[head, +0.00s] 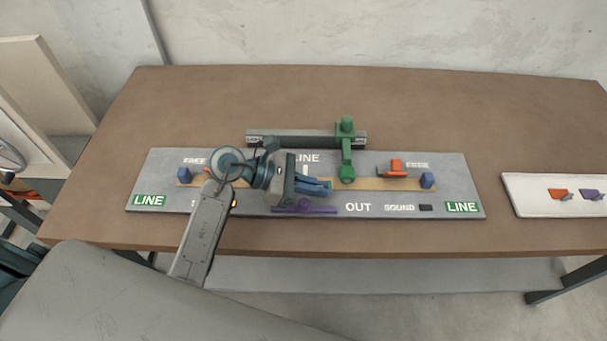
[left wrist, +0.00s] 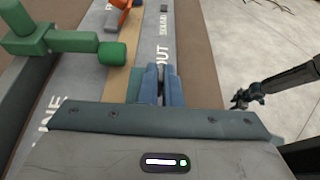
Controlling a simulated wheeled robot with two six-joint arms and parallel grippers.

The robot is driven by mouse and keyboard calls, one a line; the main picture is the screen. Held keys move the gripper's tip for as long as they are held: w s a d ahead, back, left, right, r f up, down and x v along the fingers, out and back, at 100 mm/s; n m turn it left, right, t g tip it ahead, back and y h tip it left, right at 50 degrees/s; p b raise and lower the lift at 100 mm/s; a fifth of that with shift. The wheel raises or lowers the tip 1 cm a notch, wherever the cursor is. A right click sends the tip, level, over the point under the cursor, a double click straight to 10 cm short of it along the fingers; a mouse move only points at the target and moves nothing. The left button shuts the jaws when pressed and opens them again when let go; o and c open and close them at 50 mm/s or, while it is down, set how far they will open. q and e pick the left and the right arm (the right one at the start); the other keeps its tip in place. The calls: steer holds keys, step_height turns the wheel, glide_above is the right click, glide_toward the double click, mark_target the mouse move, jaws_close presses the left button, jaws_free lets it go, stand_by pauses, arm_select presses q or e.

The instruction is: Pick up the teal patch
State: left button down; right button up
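A purple piece (head: 305,208) lies just in front of the fingers in the head view. What looks like my right gripper (left wrist: 240,98) hangs off the table at the right of the left wrist view, too small to read.
A green post and arm (head: 347,150) stand just right of my left gripper, by a dark rail (head: 290,137). A white tray (head: 530,203) at right holds orange (head: 558,194) and purple (head: 590,194) patches.

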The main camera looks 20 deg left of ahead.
arm_select(q)
steer(key=s+d, duration=0.4)
steer(key=d, duration=0.1)
steer(key=s+d+r, duration=0.1)
steer(key=s+d, duration=0.1)
steer(key=d, duration=0.1)
steer(key=shift+s+d, duration=0.15)
steer(key=shift+s, duration=0.15)
